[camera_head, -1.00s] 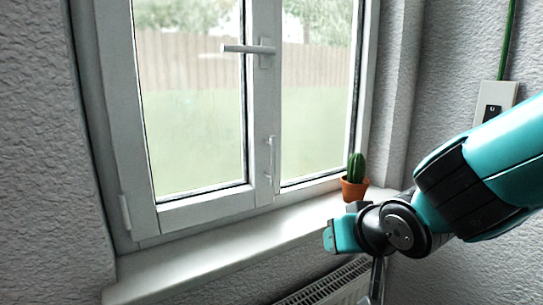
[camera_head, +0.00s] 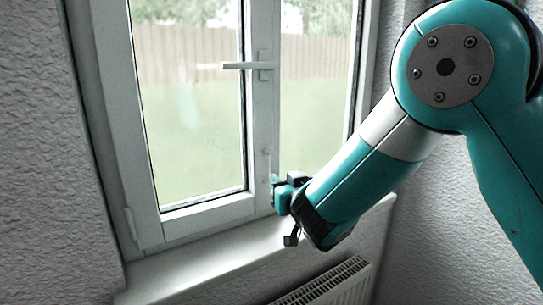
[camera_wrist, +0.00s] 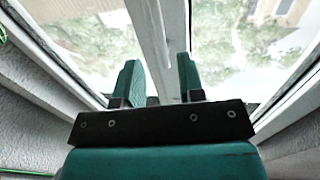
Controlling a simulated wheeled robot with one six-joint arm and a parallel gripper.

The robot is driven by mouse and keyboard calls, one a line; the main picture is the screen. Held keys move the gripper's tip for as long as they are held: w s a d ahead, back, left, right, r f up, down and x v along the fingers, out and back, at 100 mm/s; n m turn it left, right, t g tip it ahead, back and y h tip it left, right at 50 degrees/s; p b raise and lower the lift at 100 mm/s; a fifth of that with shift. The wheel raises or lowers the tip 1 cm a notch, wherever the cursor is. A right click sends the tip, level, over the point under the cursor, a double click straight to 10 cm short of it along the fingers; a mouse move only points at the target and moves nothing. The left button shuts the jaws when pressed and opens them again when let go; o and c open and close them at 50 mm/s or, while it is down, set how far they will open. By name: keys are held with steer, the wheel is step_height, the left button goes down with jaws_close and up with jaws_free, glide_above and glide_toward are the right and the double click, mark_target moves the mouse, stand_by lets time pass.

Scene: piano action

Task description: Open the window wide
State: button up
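The window has a white frame with two glazed sashes; the left sash (camera_head: 190,211) looks closed in the head view. Its lever handle (camera_head: 248,66) lies horizontal on the middle upright. A slim second handle (camera_head: 267,160) stands upright lower down; its lower end is partly hidden by my gripper. My gripper (camera_head: 275,186) is at the bottom of the middle upright, beside that lower handle. In the wrist view my gripper's fingers (camera_wrist: 160,80) are apart, with the white upright (camera_wrist: 153,35) seen between and beyond them. Contact cannot be made out.
The white sill (camera_head: 190,272) runs below the window and is bare on the left. A radiator (camera_head: 325,283) stands under it. Textured grey walls flank the window. My arm covers the right part of the sill, where the potted cactus stood in the earlier view.

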mark_target(272, 170)
steer(key=p+x, duration=0.3)
steer(key=x, duration=0.5)
jaws_close()
